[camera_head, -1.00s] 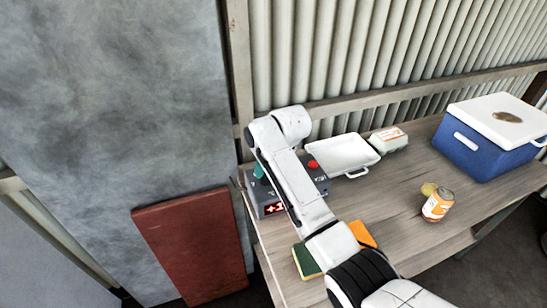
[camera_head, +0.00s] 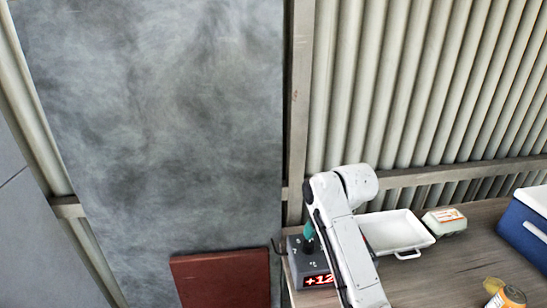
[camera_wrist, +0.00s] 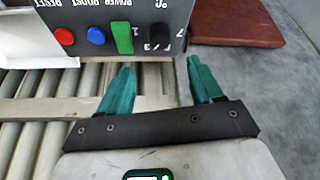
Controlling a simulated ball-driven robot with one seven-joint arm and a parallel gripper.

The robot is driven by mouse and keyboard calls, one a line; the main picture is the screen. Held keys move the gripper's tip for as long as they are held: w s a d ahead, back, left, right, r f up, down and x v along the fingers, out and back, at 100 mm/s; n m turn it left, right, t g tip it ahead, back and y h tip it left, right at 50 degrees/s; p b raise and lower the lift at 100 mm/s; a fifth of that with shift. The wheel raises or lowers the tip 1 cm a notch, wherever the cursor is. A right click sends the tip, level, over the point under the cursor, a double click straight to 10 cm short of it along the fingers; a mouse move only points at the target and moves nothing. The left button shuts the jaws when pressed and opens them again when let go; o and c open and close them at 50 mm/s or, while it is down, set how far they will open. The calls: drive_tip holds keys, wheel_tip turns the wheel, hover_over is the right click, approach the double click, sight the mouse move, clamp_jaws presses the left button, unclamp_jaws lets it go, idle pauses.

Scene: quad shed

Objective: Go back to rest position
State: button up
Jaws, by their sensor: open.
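My gripper (camera_wrist: 162,80) shows two teal fingers, spread apart with nothing between them, in the wrist view. Just beyond the fingertips is a grey control box (camera_wrist: 115,22), seen upside down with red and blue buttons and a green switch. I cannot tell whether a fingertip touches it. In the head view my white arm reaches up from the bottom and bends over, hiding part of the control box (camera_head: 296,256), whose red display is lit. A bit of my teal gripper (camera_head: 308,235) shows at the arm's left, by the box.
A white tray (camera_head: 432,241), a carton (camera_head: 444,221), a can (camera_head: 507,299) and a blue cooler (camera_head: 525,235) with a white lid stand on the wooden table (camera_head: 455,262). A dark red panel (camera_head: 222,281) is at lower left. Corrugated wall (camera_head: 430,90) rises behind.

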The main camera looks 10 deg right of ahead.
drive_tip(key=shift+m, duration=0.7)
drive_tip(key=s+f, duration=0.3)
drive_tip(key=s, duration=0.2)
drive_tip(key=s+d+f, duration=0.1)
drive_tip(key=s+f, duration=0.2)
drive_tip(key=s, duration=0.3)
drive_tip(key=s+f, duration=0.4)
drive_tip(key=s, duration=0.1)
drive_tip(key=shift+s+d, duration=0.15)
drive_tip(key=s+d+f+m+g, duration=0.1)
drive_tip(key=s+d+f, duration=0.1)
drive_tip(key=s, duration=1.2)
drive_tip(key=s+d+f+m+g+h, duration=0.1)
drive_tip(key=s+d+f+g, duration=0.1)
drive_tip(key=s, duration=1.2)
wheel_tip(320, 180, down, 2)
drive_tip(key=shift+s+d+f, duration=0.1)
drive_tip(key=shift+s+d, duration=0.1)
drive_tip(key=shift+d, duration=0.55)
